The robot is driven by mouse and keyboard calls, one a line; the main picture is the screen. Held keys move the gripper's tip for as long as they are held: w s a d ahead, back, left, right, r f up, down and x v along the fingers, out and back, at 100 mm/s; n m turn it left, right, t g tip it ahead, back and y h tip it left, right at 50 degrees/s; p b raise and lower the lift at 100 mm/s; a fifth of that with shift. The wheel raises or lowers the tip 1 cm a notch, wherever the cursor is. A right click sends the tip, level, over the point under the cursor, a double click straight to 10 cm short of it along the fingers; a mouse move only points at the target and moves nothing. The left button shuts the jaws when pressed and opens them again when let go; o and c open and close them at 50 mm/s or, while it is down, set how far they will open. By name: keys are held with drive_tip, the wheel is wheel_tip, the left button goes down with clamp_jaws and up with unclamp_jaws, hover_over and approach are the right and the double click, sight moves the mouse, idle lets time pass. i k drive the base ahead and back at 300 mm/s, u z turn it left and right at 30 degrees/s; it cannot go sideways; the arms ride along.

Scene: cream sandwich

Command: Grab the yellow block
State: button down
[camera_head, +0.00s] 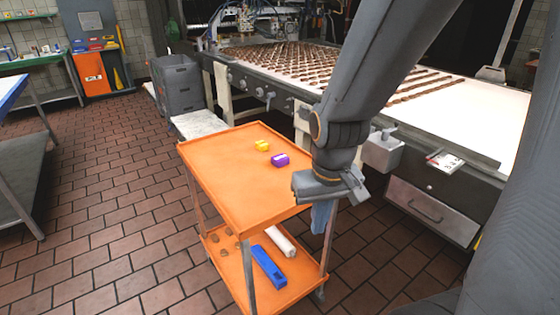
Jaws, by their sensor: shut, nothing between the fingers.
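The small yellow block (262,146) sits on the orange top tray of the cart (215,185), toward its far side. A purple block (280,160) lies close to it, a little nearer and to the right. My gripper (325,187) is shut and empty at the right edge of the cart in the picture. It is to the right of both blocks and nearer to the camera, apart from them. My arm comes down from the top right. It hides part of the tray's right edge, but both blocks are in clear view.
The cart's lower shelf holds a blue box (268,267), a white roll (281,242) and several small brown pieces. A conveyor machine (450,112) with rows of brown biscuits stands behind to the right. Grey crates (178,88) stand at the back. Much of the tray is bare.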

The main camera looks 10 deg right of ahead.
sight(261, 146)
drive_tip(key=k, duration=0.6)
drive_tip(key=z, duration=0.8)
drive_tip(key=i, duration=1.85)
drive_tip(key=u, duration=0.65)
